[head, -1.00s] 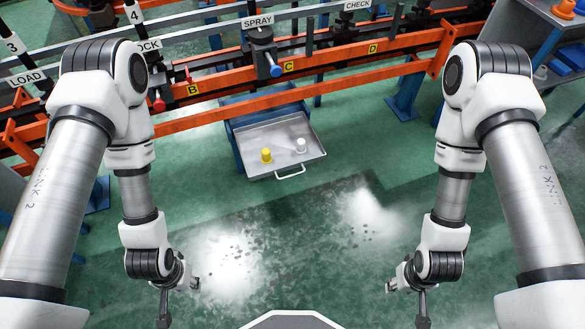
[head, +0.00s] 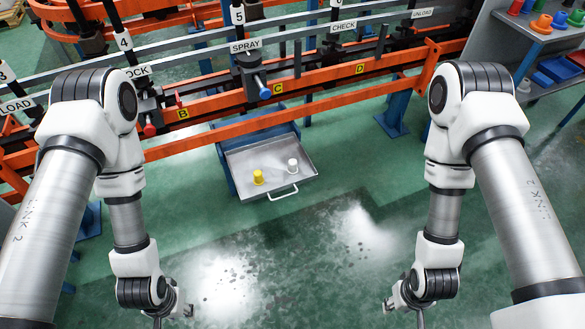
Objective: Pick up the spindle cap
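A yellow cap-like piece (head: 258,177) and a white cap-like piece (head: 293,165) stand apart in a grey metal tray (head: 240,160) below the orange rail. Several coloured cap-like pieces, such as an orange one (head: 541,22), stand on a shelf at the upper right. I cannot tell which piece is the spindle cap. My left gripper (head: 187,310) is at the bottom left, partly cut off by the frame. My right gripper (head: 388,304) is at the bottom right. Both are away from the tray and touch no piece. Their finger opening is too small to judge.
A grey shelf unit (head: 510,60) with blue bins stands right. Green floor before the tray is clear.

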